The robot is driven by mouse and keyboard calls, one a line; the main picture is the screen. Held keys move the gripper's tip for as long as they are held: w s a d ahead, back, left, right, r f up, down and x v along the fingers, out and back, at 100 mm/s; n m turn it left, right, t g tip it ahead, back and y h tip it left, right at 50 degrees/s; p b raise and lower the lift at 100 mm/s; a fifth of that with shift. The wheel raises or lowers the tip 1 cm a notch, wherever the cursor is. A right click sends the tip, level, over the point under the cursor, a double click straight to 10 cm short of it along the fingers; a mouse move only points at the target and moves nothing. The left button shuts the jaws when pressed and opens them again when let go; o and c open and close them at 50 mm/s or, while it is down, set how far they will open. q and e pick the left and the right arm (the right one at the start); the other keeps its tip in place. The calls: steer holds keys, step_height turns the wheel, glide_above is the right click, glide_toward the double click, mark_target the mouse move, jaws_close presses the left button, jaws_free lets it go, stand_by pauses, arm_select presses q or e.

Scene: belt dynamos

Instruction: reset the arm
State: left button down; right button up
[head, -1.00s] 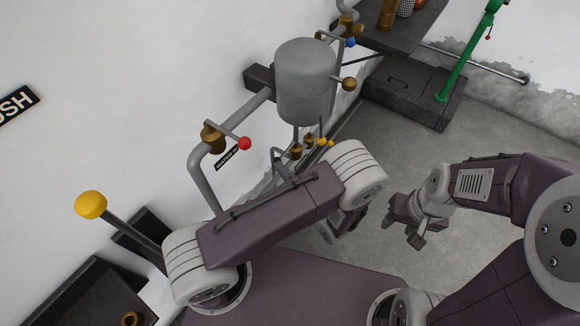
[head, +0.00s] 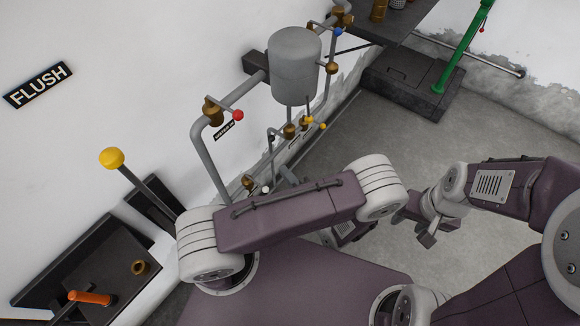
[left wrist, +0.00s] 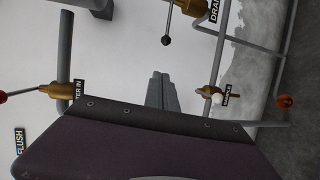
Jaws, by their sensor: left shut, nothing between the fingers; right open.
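My left arm (head: 290,208) reaches across the middle of the head view, bent at its elbow. Its gripper is mostly hidden behind the arm there. In the left wrist view the left gripper (left wrist: 162,88) is shut and empty, its grey fingers pointing at the pipework by the wall. My right gripper (head: 427,238) hangs over the bare floor at the right of the head view, open and empty.
A grey tank (head: 296,65) with pipes and brass valves stands along the white wall. A yellow-knobbed lever (head: 112,158) and an orange handle (head: 90,297) are at left. A valve with a white knob (left wrist: 216,98) is right of the left fingers. Floor at right is free.

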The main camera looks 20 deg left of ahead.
arm_select(q)
steer(key=shift+s+d, duration=0.25)
steer(key=shift+s, duration=0.05)
steer(key=s+a+r+n+g+h+p, duration=0.25)
steer(key=s+r+n+g, duration=0.3)
steer(key=n, duration=0.65)
steer(key=s+a+r+n+g+h+p, duration=0.25)
steer(key=s+r+n+g, duration=0.35)
steer(key=n, duration=0.5)
steer(key=w+d+r+n+t+h+p, duration=0.1)
steer(key=w+r+n+h, duration=0.1)
steer(key=n, duration=0.8)
steer(key=w+d+r+n+t+h+p, duration=0.2)
steer(key=r+n+h, duration=0.2)
steer(key=n, duration=0.6)
steer(key=shift+w+d+r+n+h+p, duration=0.2)
steer(key=shift+w+d+n+h+p, duration=0.15)
steer(key=shift+h, duration=0.45)
